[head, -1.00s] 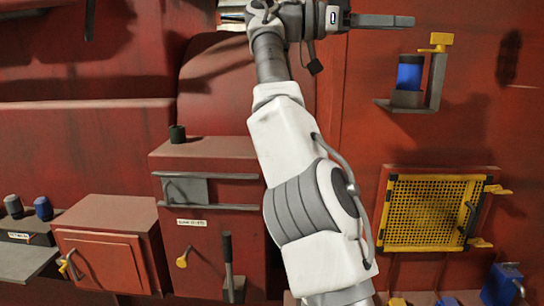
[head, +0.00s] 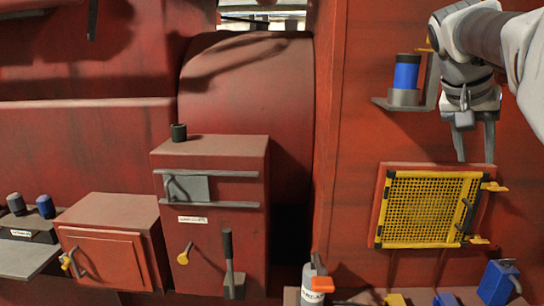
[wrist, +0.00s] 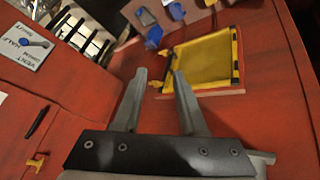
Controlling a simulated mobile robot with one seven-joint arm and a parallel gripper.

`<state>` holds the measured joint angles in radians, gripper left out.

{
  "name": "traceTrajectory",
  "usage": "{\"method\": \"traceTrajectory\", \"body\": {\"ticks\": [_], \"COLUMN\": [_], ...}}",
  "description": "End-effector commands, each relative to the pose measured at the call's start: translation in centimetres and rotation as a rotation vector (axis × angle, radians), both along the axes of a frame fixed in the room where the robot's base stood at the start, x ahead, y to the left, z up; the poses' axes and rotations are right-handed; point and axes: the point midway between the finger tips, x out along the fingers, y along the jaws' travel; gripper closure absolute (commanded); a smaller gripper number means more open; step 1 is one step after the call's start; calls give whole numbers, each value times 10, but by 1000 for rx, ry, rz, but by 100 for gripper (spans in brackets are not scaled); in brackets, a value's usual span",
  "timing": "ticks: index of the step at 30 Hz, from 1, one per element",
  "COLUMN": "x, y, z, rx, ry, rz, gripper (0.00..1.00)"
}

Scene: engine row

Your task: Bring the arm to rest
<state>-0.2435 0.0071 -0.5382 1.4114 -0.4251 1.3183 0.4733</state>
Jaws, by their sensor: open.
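My gripper (head: 474,140) is at the upper right of the head view, its fingers pointing down, in front of the red wall and just above the yellow mesh panel (head: 425,210). The fingers are apart and nothing is between them. In the wrist view my gripper (wrist: 157,75) also shows open and empty, with the mesh panel (wrist: 203,62) beyond its fingertips to the right. The arm comes in from the right edge of the head view, and most of it is out of frame.
A blue cylinder (head: 406,72) stands on a grey bracket (head: 402,104) left of my gripper. A red cabinet (head: 215,220) with a dark lever (head: 228,250) stands at centre. A grey bottle with an orange part (head: 315,283) and a blue box (head: 498,283) are at the bottom.

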Motion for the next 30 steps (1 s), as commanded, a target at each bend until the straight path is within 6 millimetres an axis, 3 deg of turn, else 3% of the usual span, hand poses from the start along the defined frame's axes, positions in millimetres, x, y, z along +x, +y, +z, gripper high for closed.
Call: {"method": "traceTrajectory", "body": {"ticks": [9, 18, 24, 30], "x": [-67, -145, -175, -181], "y": [97, 187, 212, 216], "z": [-76, -151, -188, -196], "rx": [198, 234, 217, 211], "ry": [-9, -23, -21, -19], "rz": [392, 687, 776, 792], "gripper": [59, 59, 59, 59]}}
